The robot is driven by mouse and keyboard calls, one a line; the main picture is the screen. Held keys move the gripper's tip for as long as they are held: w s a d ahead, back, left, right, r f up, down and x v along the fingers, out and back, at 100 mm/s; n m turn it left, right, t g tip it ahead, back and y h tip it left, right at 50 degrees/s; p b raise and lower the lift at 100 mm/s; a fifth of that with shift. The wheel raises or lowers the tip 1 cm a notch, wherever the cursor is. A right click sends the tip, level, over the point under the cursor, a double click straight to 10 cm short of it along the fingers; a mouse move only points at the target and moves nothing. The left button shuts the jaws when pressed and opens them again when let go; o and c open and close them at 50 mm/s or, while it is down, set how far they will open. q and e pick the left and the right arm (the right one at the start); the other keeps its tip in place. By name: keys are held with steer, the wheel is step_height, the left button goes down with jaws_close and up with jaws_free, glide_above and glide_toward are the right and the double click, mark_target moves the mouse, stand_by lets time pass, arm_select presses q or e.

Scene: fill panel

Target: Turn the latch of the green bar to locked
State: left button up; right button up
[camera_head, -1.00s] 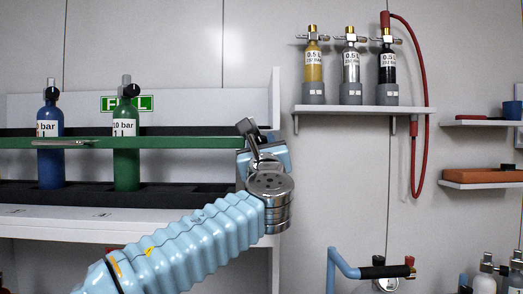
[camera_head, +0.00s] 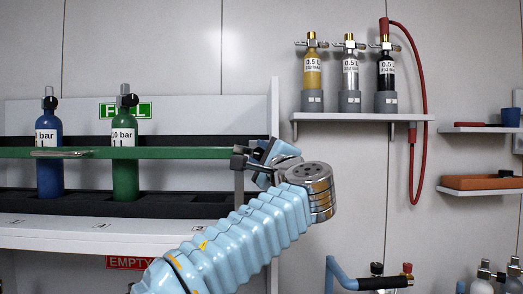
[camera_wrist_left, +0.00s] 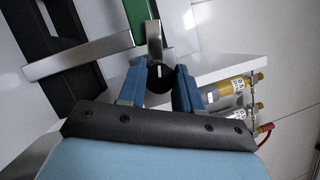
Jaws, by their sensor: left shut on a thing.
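The green bar (camera_head: 150,153) runs level across the front of the shelf rack, before two cylinders. Its latch (camera_head: 239,161) is a grey metal piece at the bar's right end, partly hidden by my gripper. My left gripper (camera_head: 258,158) is at the latch, its wrist to the right of the bar end. In the left wrist view, the blue fingers (camera_wrist_left: 160,86) stand either side of the dark end of the latch (camera_wrist_left: 154,44), shut on it. The green bar (camera_wrist_left: 143,16) shows at the top there. My right gripper is not in view.
A blue cylinder (camera_head: 49,165) and a green cylinder (camera_head: 125,165) stand behind the bar. A wall shelf (camera_head: 365,115) with three small cylinders is at upper right. A red hose (camera_head: 424,120) hangs beside it. A blue pipe with a black grip (camera_head: 382,283) is at lower right.

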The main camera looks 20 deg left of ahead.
arm_select(q)
steer(key=shift+n+g+p, duration=0.45)
steer(key=shift+n+g, duration=0.15)
steer(key=shift+n, duration=0.6)
steer(key=shift+f, duration=0.1)
steer(key=o, duration=1)
steer(key=shift+o, duration=0.2)
steer(key=shift+s+d, duration=0.25)
steer(key=shift+s, duration=0.05)
steer(key=b+v, duration=0.2)
steer(key=v, duration=1.1)
steer(key=shift+b, duration=0.35)
